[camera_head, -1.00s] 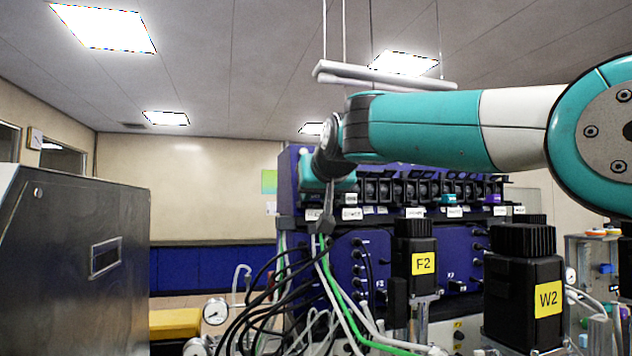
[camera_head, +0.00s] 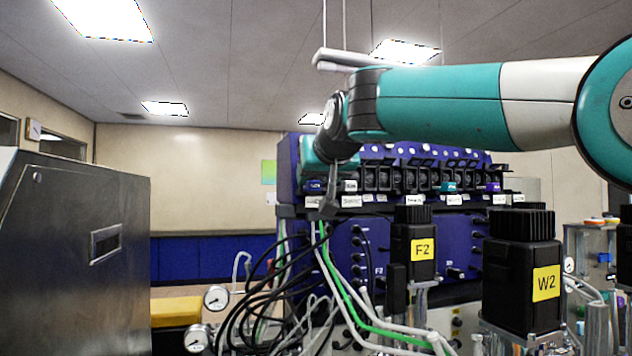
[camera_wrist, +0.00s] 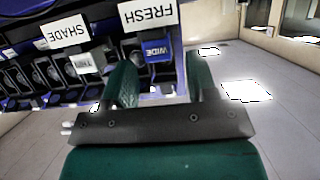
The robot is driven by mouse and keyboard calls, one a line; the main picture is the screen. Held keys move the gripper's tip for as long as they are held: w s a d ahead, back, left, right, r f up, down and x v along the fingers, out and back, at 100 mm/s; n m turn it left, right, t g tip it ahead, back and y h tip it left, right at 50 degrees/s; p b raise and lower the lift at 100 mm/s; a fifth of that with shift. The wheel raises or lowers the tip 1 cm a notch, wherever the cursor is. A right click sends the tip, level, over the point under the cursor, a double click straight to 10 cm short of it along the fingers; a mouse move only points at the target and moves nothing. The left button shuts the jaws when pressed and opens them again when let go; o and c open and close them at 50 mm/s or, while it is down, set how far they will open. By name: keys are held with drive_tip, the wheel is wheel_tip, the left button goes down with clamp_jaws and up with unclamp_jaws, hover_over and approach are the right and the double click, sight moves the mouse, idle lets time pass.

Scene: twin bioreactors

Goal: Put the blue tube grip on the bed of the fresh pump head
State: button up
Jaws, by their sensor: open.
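A blue piece marked WIDE (camera_wrist: 155,47), which looks like the blue tube grip, is at the pump head by the upside-down FRESH label (camera_wrist: 149,14) in the wrist view. It also shows in the head view (camera_head: 314,186) at the left end of the pump row. My gripper (camera_wrist: 160,62) is open, its two green fingers to either side of the blue piece and apart from it, as far as I can see. Whether the piece lies fully on the bed is unclear. In the head view my teal wrist (camera_head: 325,150) is just above it.
A white piece marked THIN (camera_wrist: 83,63) is at the neighbouring SHADE head (camera_wrist: 68,33). Cables and a green tube (camera_head: 345,290) hang below the row. Black motors F2 (camera_head: 414,250) and W2 (camera_head: 522,280) stand in front. A steel cabinet (camera_head: 75,250) is at left.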

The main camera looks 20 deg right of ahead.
drive_tip(key=b+v, duration=0.2)
drive_tip(key=v, duration=0.8)
drive_tip(key=s+a+f+n+g+y, duration=0.1)
drive_tip(key=s+a+f+n+g, duration=0.15)
drive_tip(key=f, duration=0.75)
drive_tip(key=s+a+f+n+g+y, duration=0.15)
drive_tip(key=s+f+g, duration=0.25)
drive_tip(key=f, duration=0.7)
drive_tip(key=s+f+n+g+y, duration=0.1)
drive_tip(key=s+f+n+g, duration=0.2)
drive_tip(key=s+f, duration=1.4)
drive_tip(key=s+g, duration=0.3)
drive_tip(key=g, duration=0.1)
drive_tip(key=shift+s+a+f+y, duration=0.2)
drive_tip(key=shift+s+f+y, duration=0.1)
drive_tip(key=shift+s+y, duration=0.1)
